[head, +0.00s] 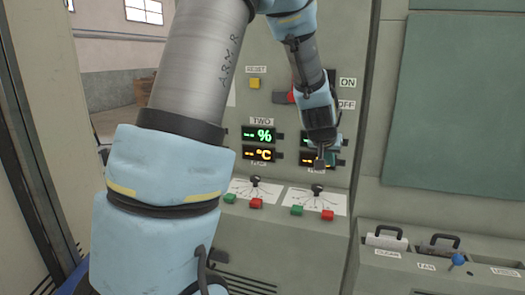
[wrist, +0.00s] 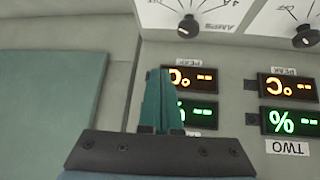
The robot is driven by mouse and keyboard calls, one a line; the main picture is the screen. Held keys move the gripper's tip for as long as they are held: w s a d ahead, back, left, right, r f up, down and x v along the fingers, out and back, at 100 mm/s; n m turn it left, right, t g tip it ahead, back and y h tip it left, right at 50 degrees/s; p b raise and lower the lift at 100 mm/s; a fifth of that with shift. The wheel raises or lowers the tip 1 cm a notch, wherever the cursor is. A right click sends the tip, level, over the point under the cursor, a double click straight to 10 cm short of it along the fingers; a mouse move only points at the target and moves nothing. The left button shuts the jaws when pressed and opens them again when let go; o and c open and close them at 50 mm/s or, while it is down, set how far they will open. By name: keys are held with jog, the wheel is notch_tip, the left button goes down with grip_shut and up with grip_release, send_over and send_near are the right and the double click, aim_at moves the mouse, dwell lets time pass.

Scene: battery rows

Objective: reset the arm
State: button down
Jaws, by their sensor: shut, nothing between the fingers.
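My arm, grey and pale blue, rises across the head view and bends down to my gripper (head: 319,162). My gripper is in front of the right-hand pair of displays on the grey control panel and partly hides them. In the wrist view the teal fingers of my gripper (wrist: 163,80) are shut together with nothing between them. They overlap the left edge of an orange display (wrist: 190,80) and a green display (wrist: 199,112) there. Whether the fingertips touch the panel I cannot tell.
The panel has a yellow button (head: 254,83), a red ON/OFF switch (head: 284,97), the "TWO" displays (head: 258,135) and knobs with dials (head: 255,186) above green and red buttons. A lower ledge (head: 400,265) with handles and a blue knob (head: 458,259) is at right.

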jog(key=s+a+f+n+g+y, duration=0.2)
jog(key=s+a, duration=0.7)
jog(key=a, duration=0.4)
jog(key=s+a+f+n+g+y, duration=0.2)
jog(key=s+a, duration=0.7)
jog(key=a, duration=0.5)
jog(key=shift+s+f+g, duration=0.4)
jog(key=shift+f+g, duration=0.3)
jog(key=shift+g, duration=0.1)
jog(key=shift+a, duration=0.1)
